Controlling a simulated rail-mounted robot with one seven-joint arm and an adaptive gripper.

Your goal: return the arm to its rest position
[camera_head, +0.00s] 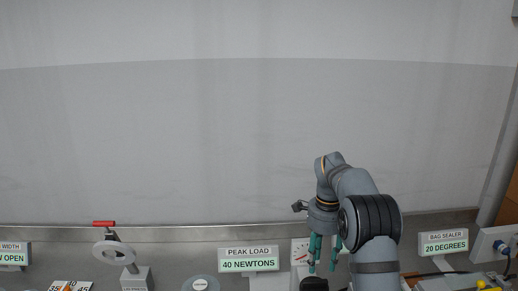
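My grey arm rises from the bottom edge, right of centre, and bends over at the top. My gripper (322,268) hangs from it, pointing down, with two teal fingers. The fingers stand apart with a gap between them, and nothing shows in the gap. The gripper is in front of a white dial gauge (299,250), which it partly hides. What lies straight below the fingertips is partly cut off by the frame edge.
A "PEAK LOAD 40 NEWTONS" sign (249,259) stands left of the gripper. A "BAG SEALER 20 DEGREES" sign (443,243) and a blue-plugged socket box (492,244) are at right. The wall space above is clear.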

